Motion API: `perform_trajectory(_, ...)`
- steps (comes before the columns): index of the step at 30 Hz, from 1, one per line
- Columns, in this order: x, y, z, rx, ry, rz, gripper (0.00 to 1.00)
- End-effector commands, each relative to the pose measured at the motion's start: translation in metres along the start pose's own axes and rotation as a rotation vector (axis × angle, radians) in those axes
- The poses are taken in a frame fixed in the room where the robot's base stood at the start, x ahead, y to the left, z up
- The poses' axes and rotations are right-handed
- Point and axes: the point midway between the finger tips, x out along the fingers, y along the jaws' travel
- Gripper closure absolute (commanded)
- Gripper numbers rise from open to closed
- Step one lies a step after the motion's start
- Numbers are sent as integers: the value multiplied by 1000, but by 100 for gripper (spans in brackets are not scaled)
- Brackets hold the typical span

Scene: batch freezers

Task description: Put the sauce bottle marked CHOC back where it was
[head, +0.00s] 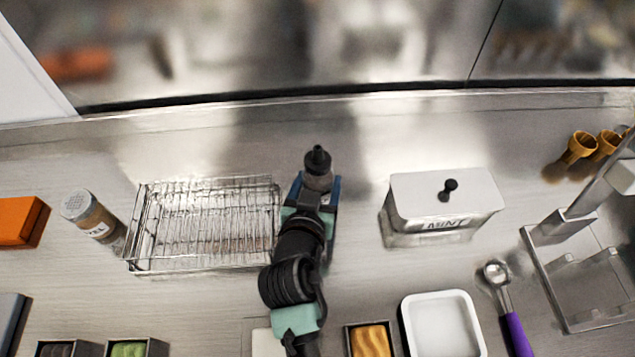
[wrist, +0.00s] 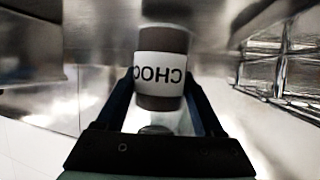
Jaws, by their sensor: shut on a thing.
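The CHOC sauce bottle (head: 318,168) is dark brown with a black nozzle cap and stands about upright at the back middle of the counter. In the wrist view the bottle (wrist: 162,95) shows its white label with CHOC upside down. My gripper (head: 314,192) is shut on it, with one finger on each side (wrist: 160,82). I cannot tell whether the bottle's base touches the counter; my gripper hides its lower part in the head view.
The wire rack (head: 132,262) is close on the left, with a bottle ending in "EL" (head: 92,212) beyond it. A lidded MINT container (head: 440,200) stands to the right. Front items include a white tray (head: 407,325) and a purple-handled scoop (head: 515,335). Counter between gripper and MINT is clear.

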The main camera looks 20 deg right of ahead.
Motion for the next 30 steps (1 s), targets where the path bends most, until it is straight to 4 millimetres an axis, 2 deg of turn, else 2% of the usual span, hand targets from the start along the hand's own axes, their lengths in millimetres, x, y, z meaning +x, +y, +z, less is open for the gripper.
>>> perform_trajectory(12, 3, 0, 7, 1, 5, -1, 97)
perform_trajectory(13, 3, 0, 8, 1, 2, -1, 28)
perform_trajectory(17, 3, 0, 7, 0, 2, -1, 5)
perform_trajectory(18, 3, 0, 7, 0, 2, -1, 0)
perform_trajectory(26, 2, 0, 5, 0, 2, -1, 0)
perform_trajectory(30, -6, -1, 5, 0, 3, -2, 0)
